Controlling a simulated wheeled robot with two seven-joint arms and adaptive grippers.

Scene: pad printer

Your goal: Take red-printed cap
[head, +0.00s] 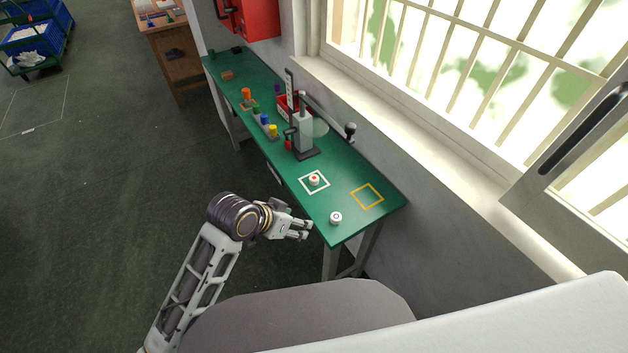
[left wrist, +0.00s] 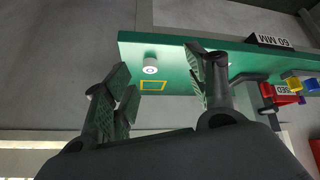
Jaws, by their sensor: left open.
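The red-printed cap (head: 314,179), white with a red mark on top, sits inside the white square outline (head: 303,188) on the green bench. A second white cap with a blue ring mark (head: 336,217) stands near the bench's front end; it also shows in the left wrist view (left wrist: 150,67). My left gripper (head: 308,229) is open and empty, just left of the blue-marked cap and apart from both caps. In the left wrist view, its open fingers (left wrist: 160,72) frame the blue-marked cap. The red-printed cap cannot be made out there. My right gripper is not in view.
The green bench (head: 330,160) runs along the wall under a barred window. A yellow square outline (head: 367,196) on it is empty. The pad printer (head: 304,137) stands behind the white square, with coloured ink pots (head: 265,122) and a red bin (head: 287,106) near it.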

